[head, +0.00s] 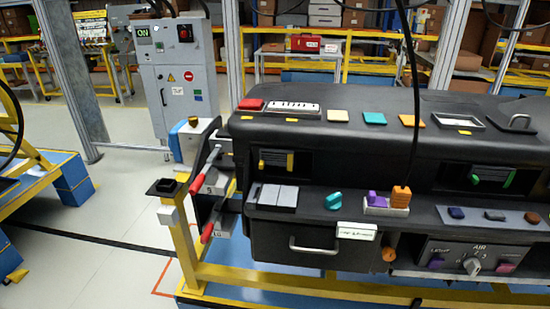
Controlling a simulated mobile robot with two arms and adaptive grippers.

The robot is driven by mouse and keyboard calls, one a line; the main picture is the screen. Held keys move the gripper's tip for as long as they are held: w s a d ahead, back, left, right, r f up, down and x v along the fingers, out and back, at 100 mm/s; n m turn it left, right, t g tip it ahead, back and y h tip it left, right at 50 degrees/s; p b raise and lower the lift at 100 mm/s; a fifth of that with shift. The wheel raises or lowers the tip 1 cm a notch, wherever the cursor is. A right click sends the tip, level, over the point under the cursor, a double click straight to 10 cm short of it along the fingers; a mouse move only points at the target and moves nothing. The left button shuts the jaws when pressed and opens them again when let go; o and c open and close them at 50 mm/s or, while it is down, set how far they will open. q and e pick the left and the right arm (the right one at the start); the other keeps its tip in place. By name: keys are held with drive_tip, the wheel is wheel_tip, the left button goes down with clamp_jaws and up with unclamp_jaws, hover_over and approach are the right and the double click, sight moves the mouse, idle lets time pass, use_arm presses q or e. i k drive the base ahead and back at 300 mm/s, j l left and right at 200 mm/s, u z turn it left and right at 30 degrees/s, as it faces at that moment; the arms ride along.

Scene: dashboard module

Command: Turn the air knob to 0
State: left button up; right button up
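The air knob (471,266) is a small pale knob on the grey control panel (446,254) at the lower right of the head view. The word AIR stands above it, with small marks around the dial. The knob looks slightly tilted, but it is too small to tell which number it points to. A purple button (435,263) is on its left and a pink one (507,267) on its right. Neither of my grippers shows in this view.
The black dashboard (340,150) sits on a yellow and blue stand. A teal knob (333,200), an orange connector (400,197) with a black cable rising from it, and a drawer handle (315,246) are left of the panel. Red-handled clamps (197,183) stand at its left end.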

sight(472, 265)
drive_tip(key=l+z, duration=0.1)
drive_tip(key=z, duration=1.2)
drive_tip(key=i+j, duration=0.05)
